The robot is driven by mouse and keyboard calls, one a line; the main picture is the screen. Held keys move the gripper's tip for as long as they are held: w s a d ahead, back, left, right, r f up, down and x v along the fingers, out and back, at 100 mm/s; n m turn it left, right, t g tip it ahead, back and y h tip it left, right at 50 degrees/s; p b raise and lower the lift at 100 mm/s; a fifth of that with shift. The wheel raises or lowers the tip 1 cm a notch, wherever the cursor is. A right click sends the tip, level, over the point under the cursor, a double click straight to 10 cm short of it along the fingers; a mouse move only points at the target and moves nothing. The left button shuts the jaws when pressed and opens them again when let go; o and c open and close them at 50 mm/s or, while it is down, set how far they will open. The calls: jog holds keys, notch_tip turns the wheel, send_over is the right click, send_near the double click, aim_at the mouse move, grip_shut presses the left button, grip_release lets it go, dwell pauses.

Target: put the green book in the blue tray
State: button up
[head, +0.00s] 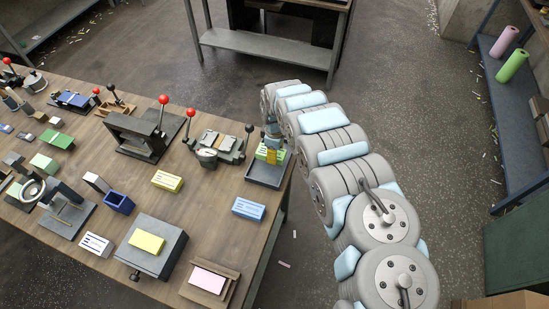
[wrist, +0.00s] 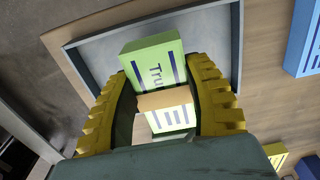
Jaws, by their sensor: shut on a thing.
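My gripper (head: 271,146) is over the far part of a dark blue-grey tray (head: 264,178) at the table's right edge. In the wrist view its yellow fingers (wrist: 160,85) are shut on the green book (wrist: 152,58), which shows dark print and stripes. The green book also shows in the head view (head: 262,153), partly hidden by the gripper. A tan-edged white piece with dark stripes (wrist: 168,118) lies nearer the palm; I cannot tell whether it belongs to the book. The tray (wrist: 212,28) is behind the book in the wrist view. I cannot tell whether the book touches it.
A blue book (head: 249,209) lies just in front of the tray, and a yellow book (head: 167,181) lies to its left. A grey device (head: 215,148) stands left of the tray. A small deep-blue open box (head: 119,203) stands farther left.

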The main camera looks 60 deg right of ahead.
jog(key=shift+w+d+f, duration=0.15)
jog(key=shift+w+f, duration=0.05)
jog(key=shift+f, duration=0.15)
jog(key=shift+f, duration=0.2)
jog(key=shift+w+d+f, duration=0.1)
jog(key=shift+w+f, duration=0.15)
jog(key=shift+f, duration=0.25)
jog(key=shift+s+f+b, duration=0.15)
jog(key=shift+f+b, duration=0.3)
jog(key=shift+f, duration=0.7)
jog(key=shift+f, duration=0.1)
jog(key=o, duration=1.2)
